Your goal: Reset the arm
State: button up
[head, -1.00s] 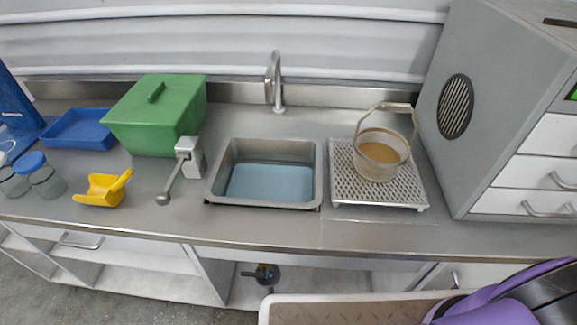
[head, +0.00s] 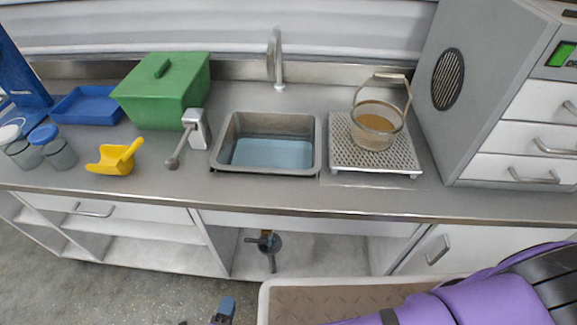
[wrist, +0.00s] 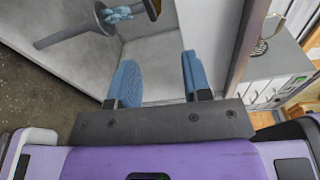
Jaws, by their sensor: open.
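My gripper shows in the wrist view (wrist: 160,82) with two blue finger pads apart and nothing between them. In the head view only a blue fingertip (head: 226,308) and a dark part beside it show at the bottom edge, low in front of the counter. My purple arm (head: 490,302) lies across the bottom right of the head view. The gripper is below counter height, facing the open cabinet under the sink, and touches nothing that I can see.
The counter (head: 285,200) holds a green bin (head: 165,95), a yellow scoop (head: 115,158), a sink (head: 265,150) with water, and a basket (head: 377,130) on a perforated stand (head: 395,160). A grey cabinet (head: 470,90) stands right. A black valve (head: 268,243) hangs under the counter. Floor at left is clear.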

jog(key=w+r+m+g+h, duration=0.35)
jog(key=w+r+m, duration=0.4)
jog(key=r, duration=0.45)
jog(key=w+r+m+g+h, duration=0.35)
jog(key=w+r+m, duration=0.35)
jog(key=r, duration=0.5)
jog(key=w+d+r+m+g+y, duration=0.1)
jog(key=w+d+r+m+g, duration=0.1)
jog(key=w+d+r+m, duration=0.4)
jog(key=w+d+r+m+g, duration=0.1)
jog(key=w+d+r+g, duration=0.15)
jog(key=r, duration=0.55)
jog(key=w+d+r+m+g+y, duration=0.1)
jog(key=w+d+r+m+g, duration=0.2)
jog(key=d+r, duration=0.4)
jog(key=s+d+r+m+g+y, duration=0.25)
jog(key=d+r+m+y, duration=0.25)
jog(key=d+r+m, duration=1.1)
jog(key=s+d+r+m+t+y, duration=0.1)
jog(key=s+d+r+m, duration=0.3)
jog(key=s+d, duration=0.4)
jog(key=s+d+r+m+t+y, duration=0.2)
jog(key=s+d+r+m+t, duration=0.2)
jog(key=s+d+m, duration=0.2)
jog(key=s+d, duration=0.2)
jog(key=s, duration=0.1)
jog(key=shift+d+y, duration=0.15)
jog(key=shift+y, duration=0.15)
